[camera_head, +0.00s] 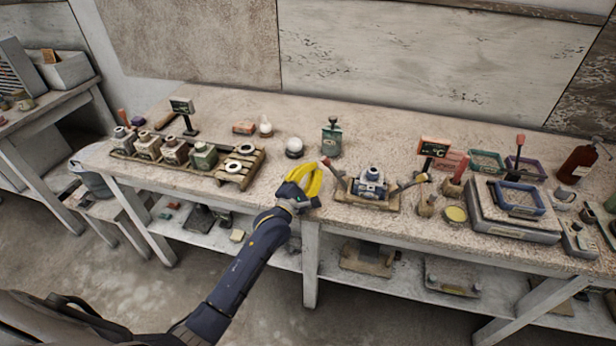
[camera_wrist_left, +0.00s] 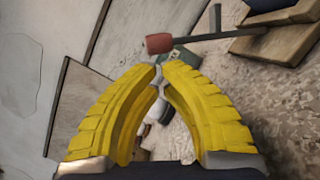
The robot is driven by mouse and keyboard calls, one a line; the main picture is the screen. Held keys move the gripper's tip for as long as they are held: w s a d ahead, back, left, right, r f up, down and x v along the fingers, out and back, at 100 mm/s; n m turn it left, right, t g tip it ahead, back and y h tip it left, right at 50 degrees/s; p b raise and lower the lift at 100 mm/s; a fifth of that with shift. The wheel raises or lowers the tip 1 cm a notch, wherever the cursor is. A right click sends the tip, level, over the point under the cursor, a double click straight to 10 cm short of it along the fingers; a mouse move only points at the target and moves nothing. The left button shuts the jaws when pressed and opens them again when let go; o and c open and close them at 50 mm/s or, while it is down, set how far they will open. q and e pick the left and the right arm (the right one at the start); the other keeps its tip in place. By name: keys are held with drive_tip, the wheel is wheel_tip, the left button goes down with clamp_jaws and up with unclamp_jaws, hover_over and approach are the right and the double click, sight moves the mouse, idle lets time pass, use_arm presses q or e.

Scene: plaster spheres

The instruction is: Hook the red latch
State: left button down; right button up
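The red latch knob (camera_head: 326,162) is on the end of a thin lever on the left side of a small grey device (camera_head: 370,186) on a wooden base. In the left wrist view, the red knob (camera_wrist_left: 160,43) sits just beyond the fingertips, with its dark lever running off to the right. My left gripper (camera_head: 314,170), with yellow ribbed fingers, is just left of the knob over the table's front part. In the left wrist view, the fingertips (camera_wrist_left: 162,67) are drawn almost together, with nothing visible held. My right gripper is not in view.
A second lever with a yellow-orange knob (camera_head: 422,178) stands at the device's right. A white ball (camera_head: 294,148) and a green bottle (camera_head: 332,137) stand behind the gripper. A wooden rack of pots (camera_head: 187,158) is at left; scales and trays (camera_head: 513,210) are at right.

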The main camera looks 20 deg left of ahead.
use_arm(q)
drive_tip(key=shift+w, duration=0.35)
drive_tip(key=shift+d+r, duration=0.15)
drive_tip(key=shift+r, duration=0.05)
drive_tip(key=shift+d+r+m, duration=0.15)
drive_tip(key=shift+r+m, duration=0.1)
drive_tip(key=shift+m, duration=0.15)
drive_tip(key=shift+d+r+m, duration=0.2)
drive_tip(key=shift+m, duration=0.1)
